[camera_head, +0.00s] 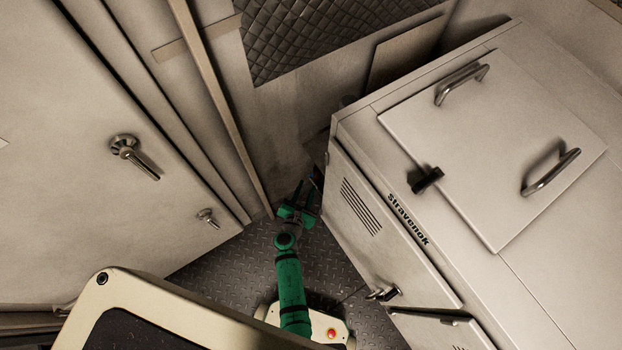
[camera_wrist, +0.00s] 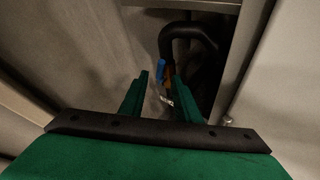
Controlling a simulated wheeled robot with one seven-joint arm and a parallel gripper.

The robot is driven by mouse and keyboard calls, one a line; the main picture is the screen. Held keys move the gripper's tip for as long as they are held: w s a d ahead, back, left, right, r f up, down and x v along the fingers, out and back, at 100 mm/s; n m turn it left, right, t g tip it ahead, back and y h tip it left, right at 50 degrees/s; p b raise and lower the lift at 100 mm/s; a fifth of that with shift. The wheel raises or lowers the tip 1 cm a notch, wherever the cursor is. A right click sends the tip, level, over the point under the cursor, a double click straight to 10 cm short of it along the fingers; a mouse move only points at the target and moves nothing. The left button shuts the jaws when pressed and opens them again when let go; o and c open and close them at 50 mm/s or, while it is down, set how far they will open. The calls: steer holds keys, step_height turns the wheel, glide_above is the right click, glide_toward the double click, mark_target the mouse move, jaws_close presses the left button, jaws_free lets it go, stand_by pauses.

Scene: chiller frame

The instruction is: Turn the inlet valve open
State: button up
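The inlet valve shows in the wrist view as a small blue handle (camera_wrist: 162,69) by a brass-orange body, below a bent black pipe (camera_wrist: 190,32). A small pale tag (camera_wrist: 167,100) shows beneath it. My gripper (camera_wrist: 161,76) has its two green fingers apart, with nothing held. The blue handle appears in the gap between the fingertips, closer to the right finger. I cannot tell whether they touch. In the head view my green gripper (camera_head: 309,187) reaches into the narrow gap left of the white cabinet. The valve is hidden there.
The white chiller cabinet (camera_head: 370,190) stands close on the right, with handles and a black latch (camera_head: 427,180) on top. A pale door with a lever handle (camera_head: 133,155) is on the left. Tread-plate floor (camera_head: 225,268) lies between. Panels flank the gripper closely.

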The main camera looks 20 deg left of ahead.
mark_target(310, 177)
steer(key=shift+x, duration=3.05)
steer(key=shift+c, duration=0.6)
jaws_close()
